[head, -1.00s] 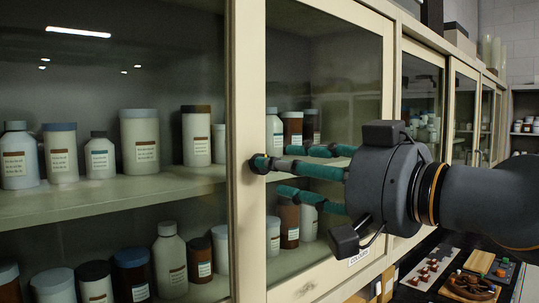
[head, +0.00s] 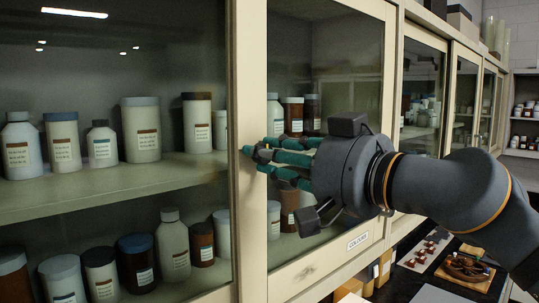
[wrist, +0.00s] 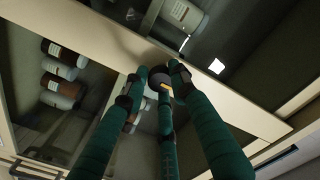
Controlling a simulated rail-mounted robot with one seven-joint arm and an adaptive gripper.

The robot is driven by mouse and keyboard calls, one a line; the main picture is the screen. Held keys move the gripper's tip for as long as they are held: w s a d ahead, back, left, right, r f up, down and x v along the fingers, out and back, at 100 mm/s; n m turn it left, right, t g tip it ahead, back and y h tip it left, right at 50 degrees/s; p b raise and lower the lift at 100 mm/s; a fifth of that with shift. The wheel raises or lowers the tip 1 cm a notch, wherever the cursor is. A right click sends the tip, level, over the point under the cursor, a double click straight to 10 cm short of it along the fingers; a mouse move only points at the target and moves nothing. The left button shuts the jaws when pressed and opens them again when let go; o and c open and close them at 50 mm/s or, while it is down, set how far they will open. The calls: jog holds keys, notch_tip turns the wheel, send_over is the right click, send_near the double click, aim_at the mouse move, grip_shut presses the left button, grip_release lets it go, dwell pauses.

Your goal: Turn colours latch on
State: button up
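The colours latch is a small dark round knob on the cream frame of the glass cabinet door (head: 361,150) labelled COLOURS (head: 358,241). In the wrist view the latch (wrist: 159,77) sits among my fingertips, with a small yellow mark beside it. My gripper (head: 262,157) has three teal-wrapped fingers drawn in around the latch; in the wrist view my gripper (wrist: 158,84) has a finger on either side of it and one below. The fingers look shut on the latch, and they hide most of it in the head view. The door looks closed.
Several white and brown jars (head: 140,130) stand on shelves behind the glass. More cabinet doors (head: 463,105) run to the right. A dark counter below holds a wooden tray (head: 466,277) and a board with small red pieces (head: 428,251).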

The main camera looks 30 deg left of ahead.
grip_shut()
jog(key=shift+m, duration=0.3)
jog(key=shift+m+b, duration=1.3)
jog(key=shift+m, duration=7.3)
jog(key=o, duration=0.5)
grip_release()
jog(key=shift+o, duration=0.2)
